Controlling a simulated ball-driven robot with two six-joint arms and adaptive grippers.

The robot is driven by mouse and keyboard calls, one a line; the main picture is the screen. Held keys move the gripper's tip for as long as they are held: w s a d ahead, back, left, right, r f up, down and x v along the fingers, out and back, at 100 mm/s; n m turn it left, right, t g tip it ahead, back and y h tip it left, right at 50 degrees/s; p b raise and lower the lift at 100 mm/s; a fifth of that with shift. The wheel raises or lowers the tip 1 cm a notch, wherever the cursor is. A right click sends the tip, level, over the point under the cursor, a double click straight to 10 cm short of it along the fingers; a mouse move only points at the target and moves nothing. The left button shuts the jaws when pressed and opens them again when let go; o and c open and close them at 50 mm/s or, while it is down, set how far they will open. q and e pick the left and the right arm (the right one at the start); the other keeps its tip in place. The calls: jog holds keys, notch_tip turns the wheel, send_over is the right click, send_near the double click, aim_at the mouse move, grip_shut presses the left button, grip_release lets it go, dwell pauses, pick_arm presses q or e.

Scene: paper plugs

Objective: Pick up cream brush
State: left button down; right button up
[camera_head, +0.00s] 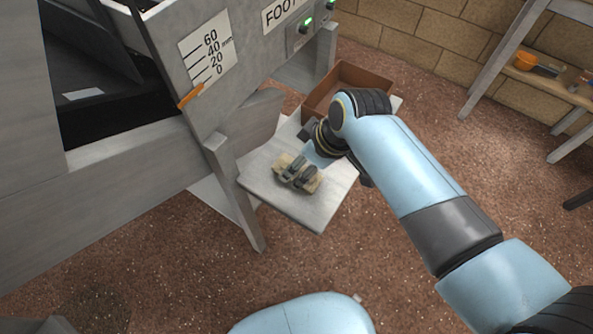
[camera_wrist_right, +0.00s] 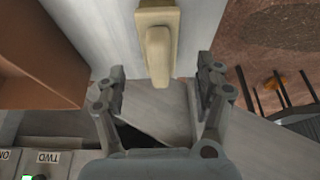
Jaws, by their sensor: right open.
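The cream brush (camera_head: 283,161) lies on a light grey board or small table in the head view, partly hidden by the fingers of my right gripper (camera_head: 298,174). In the right wrist view the cream brush (camera_wrist_right: 158,48) is at the top middle, with a raised rounded handle on a flat base. My right gripper (camera_wrist_right: 162,79) is open, with one finger to each side of the handle's near end. No finger clearly touches it. My left gripper is not in view.
The grey table (camera_head: 318,213) has bare room in front of the brush. A brown open box (camera_head: 362,79) stands at its far end, behind my right arm. A grey machine with a scale plate (camera_head: 207,50) stands close on the left. A shelf with an orange bowl (camera_head: 525,60) is far right.

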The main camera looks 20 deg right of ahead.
jog(key=b+x, duration=0.1)
jog(key=x, duration=0.3)
jog(key=shift+w+f, duration=0.15)
jog(key=c, duration=1.4)
jog(key=shift+r, duration=0.6)
notch_tip(320, 180, up, 3)
jog(key=shift+f+p, duration=0.1)
jog(key=shift+p, duration=0.5)
jog(key=s+d+r+p, duration=0.1)
jog(key=s+d+r, duration=0.6)
jog(key=s, duration=0.2)
jog(key=shift+s, duration=0.2)
